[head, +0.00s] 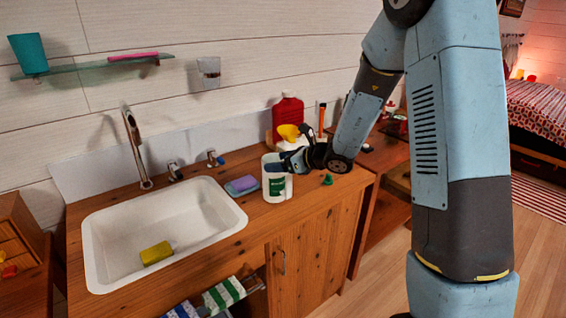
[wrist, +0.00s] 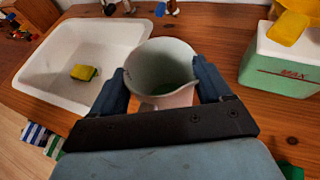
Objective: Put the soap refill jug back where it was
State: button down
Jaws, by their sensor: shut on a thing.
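The soap refill jug (head: 277,186) is a white, open-topped jug with a green label, right of the sink. My gripper (head: 288,164) reaches it from the right. In the wrist view the jug (wrist: 160,60) is upright between the two fingers of my gripper (wrist: 162,88), which press on its sides. Its round mouth and small spout show, and the inside looks empty. I cannot tell whether its base touches the wooden counter (head: 225,262) or hangs just above it.
A white sink (head: 150,222) with a yellow sponge (head: 156,253) lies left. A purple-and-blue sponge (head: 242,185) is beside the jug. A red bottle (head: 288,112) stands behind. A white-and-green container marked MAX (wrist: 283,68) stands right. A small green object (head: 327,180) lies near the front edge.

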grip_release()
jog(key=shift+f, duration=0.1)
dwell(0.3)
